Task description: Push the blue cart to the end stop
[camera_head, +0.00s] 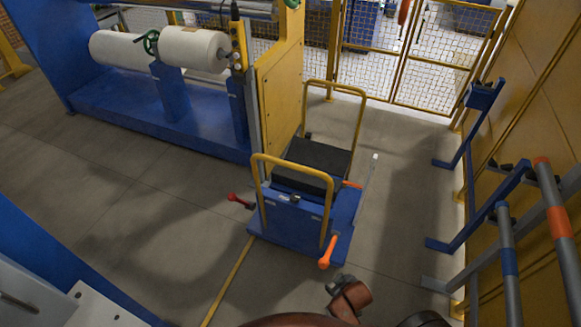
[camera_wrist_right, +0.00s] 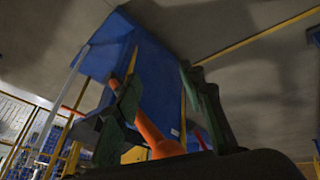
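The blue cart (camera_head: 285,218) stands on the floor at the middle of the head view. It has yellow hoop handles (camera_head: 258,157) and carries a black box (camera_head: 312,160). An orange handle (camera_head: 326,252) sticks out at its near right corner, a red one (camera_head: 238,200) at its left. In the right wrist view, my right gripper (camera_wrist_right: 165,105) has its fingers apart, with an orange handle (camera_wrist_right: 150,132) between them and the cart's blue body (camera_wrist_right: 150,72) beyond. Contact cannot be told. Its fingertips are not clear in the head view. My left gripper is not in view. I cannot identify the end stop.
A blue machine with white film rolls (camera_head: 190,48) stands at the left. Yellow mesh fencing (camera_head: 430,55) closes the back. Blue brackets (camera_head: 480,205) and a rack of bars (camera_head: 509,265) line the right wall. A yellow line (camera_head: 228,283) marks the floor. Floor is free right of the cart.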

